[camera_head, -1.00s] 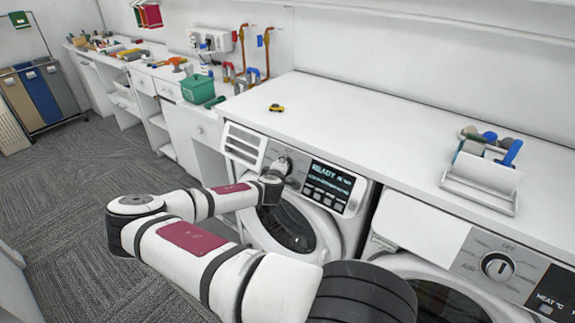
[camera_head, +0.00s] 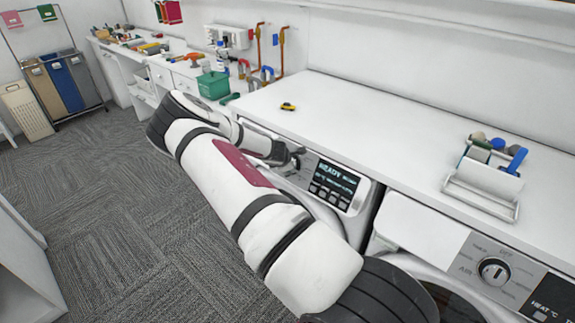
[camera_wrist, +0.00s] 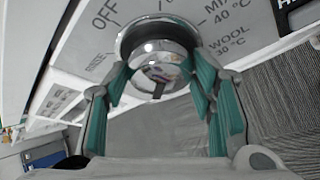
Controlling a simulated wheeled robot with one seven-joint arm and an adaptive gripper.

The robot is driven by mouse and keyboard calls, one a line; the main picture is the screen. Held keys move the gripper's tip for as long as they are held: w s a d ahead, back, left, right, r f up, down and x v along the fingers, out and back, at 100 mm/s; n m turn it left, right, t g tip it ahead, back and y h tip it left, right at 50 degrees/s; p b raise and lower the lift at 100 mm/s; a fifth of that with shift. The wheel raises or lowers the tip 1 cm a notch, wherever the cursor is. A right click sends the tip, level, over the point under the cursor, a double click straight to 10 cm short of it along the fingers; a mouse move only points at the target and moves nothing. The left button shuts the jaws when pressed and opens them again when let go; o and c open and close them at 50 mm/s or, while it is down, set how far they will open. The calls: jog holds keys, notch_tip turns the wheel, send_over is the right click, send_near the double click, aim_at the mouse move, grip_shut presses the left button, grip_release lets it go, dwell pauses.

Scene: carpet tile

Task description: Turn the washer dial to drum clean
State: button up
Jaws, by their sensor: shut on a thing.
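The washer dial (camera_wrist: 158,62) is a shiny round metal knob in the wrist view, with a dark mark on its lower face. My gripper (camera_wrist: 162,78) is shut on it, one teal-padded finger on each side. The labels OFF, RINSE, MIX 40 °C and WOOL 30 °C show around the dial; I see no drum clean label. There my gripper (camera_head: 291,158) and arm hide most of the dial and the washer door.
A second machine with its own dial (camera_head: 494,271) stands to the right. A green box (camera_head: 213,86) sits farther left. The carpet (camera_head: 130,210) is open.

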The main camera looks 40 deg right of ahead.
jog(key=shift+w+n+g, duration=0.1)
jog(key=shift+n+g, duration=0.2)
jog(key=shift+n, duration=0.2)
jog(key=shift+b, duration=0.3)
jog(key=o, duration=1.1)
jog(key=v, duration=1.2)
jog(key=shift+r, duration=0.15)
jog(key=shift+w, duration=0.1)
